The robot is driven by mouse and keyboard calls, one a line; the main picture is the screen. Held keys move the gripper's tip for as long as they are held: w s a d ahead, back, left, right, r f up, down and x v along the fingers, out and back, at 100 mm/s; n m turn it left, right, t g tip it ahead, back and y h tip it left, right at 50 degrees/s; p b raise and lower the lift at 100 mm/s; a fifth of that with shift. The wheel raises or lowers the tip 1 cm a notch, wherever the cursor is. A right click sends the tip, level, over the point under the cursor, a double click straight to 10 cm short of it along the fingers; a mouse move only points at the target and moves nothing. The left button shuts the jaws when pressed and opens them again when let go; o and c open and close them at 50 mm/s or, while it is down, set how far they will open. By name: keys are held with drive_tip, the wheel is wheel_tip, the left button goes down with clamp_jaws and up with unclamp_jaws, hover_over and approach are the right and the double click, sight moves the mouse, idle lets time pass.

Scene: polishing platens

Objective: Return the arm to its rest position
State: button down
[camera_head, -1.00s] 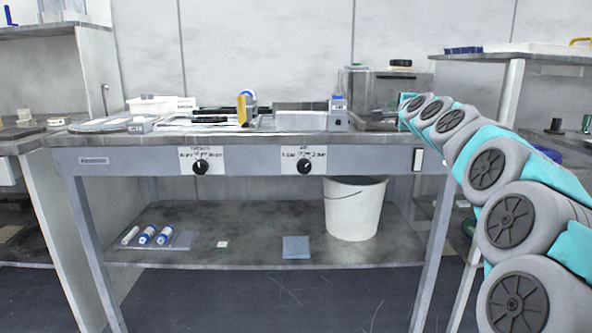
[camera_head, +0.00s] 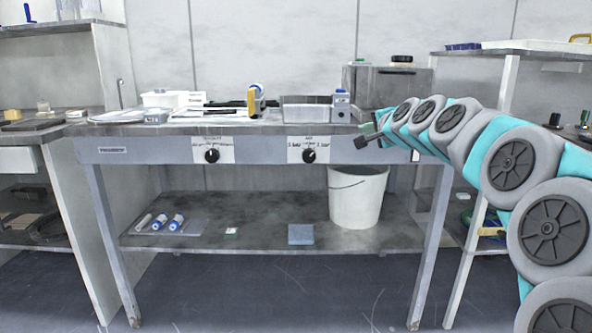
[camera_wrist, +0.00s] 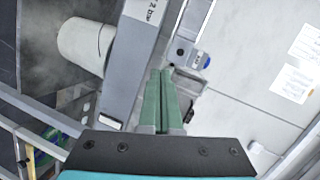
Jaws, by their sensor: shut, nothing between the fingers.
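My arm extends from the lower right of the head view towards the right end of the bench. My gripper (camera_head: 369,136) is at its end, in front of the bench's front edge near the right-hand knob. In the wrist view my gripper's two green fingers (camera_wrist: 161,100) lie side by side, shut with nothing between them. The fingertips point towards a small grey unit with a blue cap (camera_wrist: 190,58) on the bench top.
The bench (camera_head: 250,150) carries two knobs, a yellow-handled item (camera_head: 254,102) and a grey box (camera_head: 307,108). A white bucket (camera_head: 357,196) stands on its lower shelf. White bottles with blue bands (camera_head: 168,222) lie on that shelf at left. A shelving unit (camera_head: 507,85) stands at right.

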drive_tip(key=s+a+f+n+g, duration=0.4)
drive_tip(key=s+a+f, duration=0.1)
drive_tip(key=s+f, duration=0.5)
drive_tip(key=s+a+f+n+g, duration=0.4)
drive_tip(key=s+f, duration=0.5)
drive_tip(key=s, duration=0.4)
drive_tip(key=s+d+f+n+g+h, duration=0.1)
drive_tip(key=s+d+f+g, duration=0.1)
drive_tip(key=s, duration=0.8)
drive_tip(key=s+d+f+n+g+h, duration=0.1)
drive_tip(key=s+d+f+n+g, duration=0.1)
drive_tip(key=s+f, duration=0.5)
drive_tip(key=s+d+f+n+g+h, duration=0.1)
drive_tip(key=s+f+g, duration=0.3)
drive_tip(key=s, duration=1.1)
drive_tip(key=shift+s+d+f+n+g, duration=0.25)
drive_tip(key=shift+d+f+n, duration=0.25)
drive_tip(key=shift+d+f, duration=0.25)
